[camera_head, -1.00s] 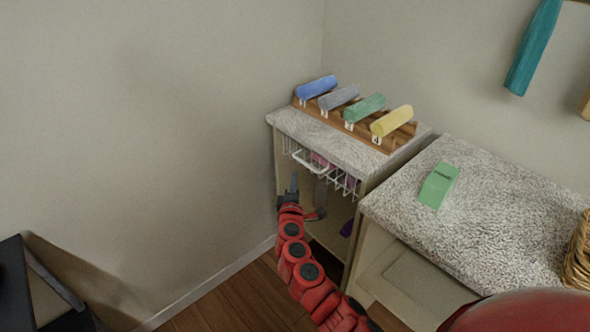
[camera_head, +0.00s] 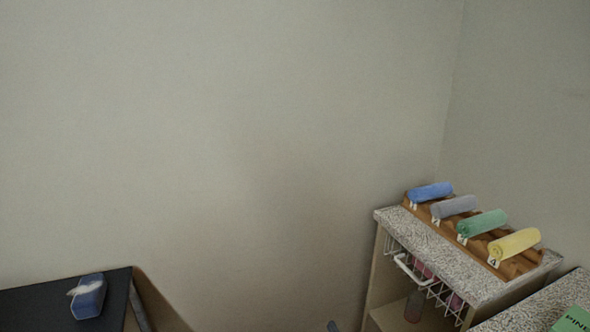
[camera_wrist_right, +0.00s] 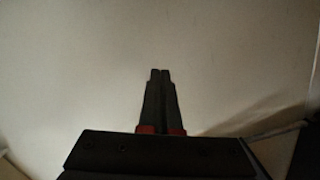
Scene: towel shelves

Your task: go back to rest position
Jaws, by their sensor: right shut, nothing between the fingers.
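My right gripper (camera_wrist_right: 160,72) shows in the right wrist view, its two dark fingers closed together with nothing between them. A plain pale wall fills the view beyond it. In the head view only a small dark tip shows at the bottom edge, too little to tell what it is. My left gripper is not in view.
A stone-topped shelf unit (camera_head: 408,228) with rolled blue (camera_head: 430,190), grey (camera_head: 454,206), green (camera_head: 482,223) and yellow (camera_head: 514,243) towels and a white wire basket (camera_head: 412,268) stands right. A dark table (camera_head: 35,305) with a tissue box (camera_head: 88,300) is lower left.

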